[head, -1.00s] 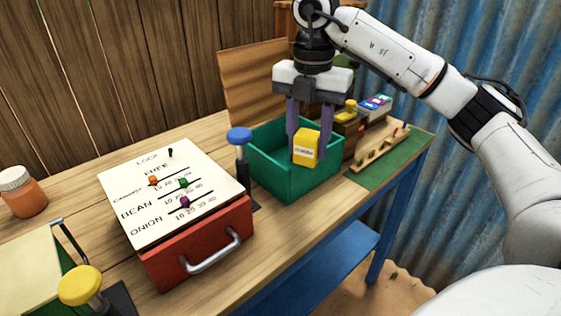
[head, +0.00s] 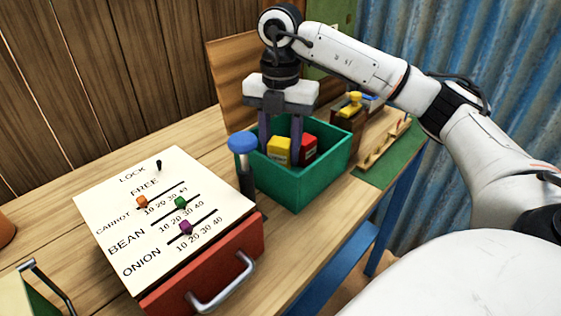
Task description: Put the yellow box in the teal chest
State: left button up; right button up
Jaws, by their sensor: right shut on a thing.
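The teal chest (head: 307,185) stands open on the wooden bench, its lid (head: 228,75) raised at the back. The yellow box (head: 279,151) is inside the chest opening, below the rim at its lower part. My right gripper (head: 281,140) reaches down into the chest from above, shut on the yellow box. A red box (head: 308,150) is in the chest just right of the yellow one. The chest floor is hidden by the front wall. My left gripper is out of view.
A blue-topped post (head: 242,143) stands at the chest's front left corner. Left of it is a red drawer unit (head: 215,265) with a white slider panel (head: 130,220). Right of the chest are a wooden block stand (head: 343,115) and a green mat (head: 405,150) with a wooden rack.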

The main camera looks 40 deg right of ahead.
aim_at(280, 161)
notch_tip(280, 161, down, 3)
jog(key=shift+f, duration=0.2)
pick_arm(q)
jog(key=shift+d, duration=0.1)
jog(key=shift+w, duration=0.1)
pick_arm(e)
jog(key=shift+f, duration=0.15)
jog(key=o, duration=1.1)
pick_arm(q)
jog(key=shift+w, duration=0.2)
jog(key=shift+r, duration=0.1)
